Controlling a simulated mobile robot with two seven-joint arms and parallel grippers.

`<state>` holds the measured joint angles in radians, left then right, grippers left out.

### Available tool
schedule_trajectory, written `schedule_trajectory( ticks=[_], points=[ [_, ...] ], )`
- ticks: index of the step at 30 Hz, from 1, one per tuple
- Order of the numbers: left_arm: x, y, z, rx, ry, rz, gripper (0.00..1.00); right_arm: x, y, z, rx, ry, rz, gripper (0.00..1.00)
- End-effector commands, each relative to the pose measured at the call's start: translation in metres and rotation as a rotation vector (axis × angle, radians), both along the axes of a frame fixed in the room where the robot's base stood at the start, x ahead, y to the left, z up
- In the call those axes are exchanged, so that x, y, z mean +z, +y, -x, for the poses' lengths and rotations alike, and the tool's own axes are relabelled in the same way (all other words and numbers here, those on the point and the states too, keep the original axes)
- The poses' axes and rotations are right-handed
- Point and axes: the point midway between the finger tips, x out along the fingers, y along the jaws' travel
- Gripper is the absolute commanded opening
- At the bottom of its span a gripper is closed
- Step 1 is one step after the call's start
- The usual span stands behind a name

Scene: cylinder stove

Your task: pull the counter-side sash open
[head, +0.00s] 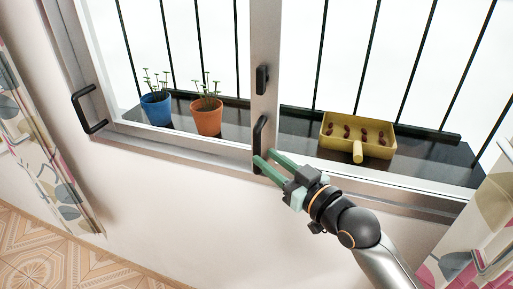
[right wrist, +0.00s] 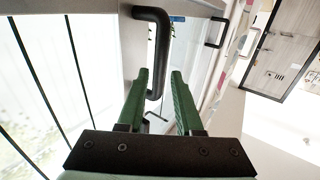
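The window has two glazed sashes with light frames. A black bar handle (head: 259,140) stands upright on the middle stile, and a second black handle (head: 88,110) is on the left stile. My right gripper (head: 262,161) has its green fingers at the lower end of the middle handle. In the right wrist view, the fingers (right wrist: 160,72) are apart and the near handle (right wrist: 163,30) runs between their tips, closer to the left finger. I cannot tell whether they touch. Which sash is the counter-side one does not show. My left gripper is not in view.
Behind the glass, a blue pot (head: 156,110), an orange pot (head: 206,118) and a yellow tray (head: 384,151) with dark pieces stand on a dark ledge before black bars. A small black latch (head: 262,79) sits above the middle handle. Patterned curtains (head: 60,190) hang at both sides.

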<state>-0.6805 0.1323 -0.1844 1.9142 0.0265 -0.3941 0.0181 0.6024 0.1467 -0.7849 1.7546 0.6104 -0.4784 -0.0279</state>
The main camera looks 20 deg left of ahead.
Motion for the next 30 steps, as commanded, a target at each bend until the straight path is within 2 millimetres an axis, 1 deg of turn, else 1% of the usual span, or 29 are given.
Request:
schedule_trajectory(
  ticks=[1,3,9,14,22,23,30],
  points=[
    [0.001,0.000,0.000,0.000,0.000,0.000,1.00,0.001,0.007,-0.005,0.000,0.000,-0.001,0.34],
    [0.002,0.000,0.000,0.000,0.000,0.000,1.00,0.002,0.016,-0.011,0.000,-0.001,-0.002,0.34],
    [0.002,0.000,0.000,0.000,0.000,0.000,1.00,0.001,0.032,-0.023,0.000,-0.002,-0.001,0.34],
    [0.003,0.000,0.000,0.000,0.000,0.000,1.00,0.000,0.037,-0.027,-0.001,-0.002,0.001,0.34],
    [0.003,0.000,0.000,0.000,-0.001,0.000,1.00,0.000,0.038,-0.028,-0.001,-0.001,0.000,0.34],
    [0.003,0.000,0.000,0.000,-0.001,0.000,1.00,0.000,0.038,-0.028,-0.001,-0.001,0.000,0.32],
    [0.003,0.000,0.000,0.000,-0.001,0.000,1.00,0.000,0.037,-0.027,-0.001,-0.001,0.000,0.05]
  ],
)
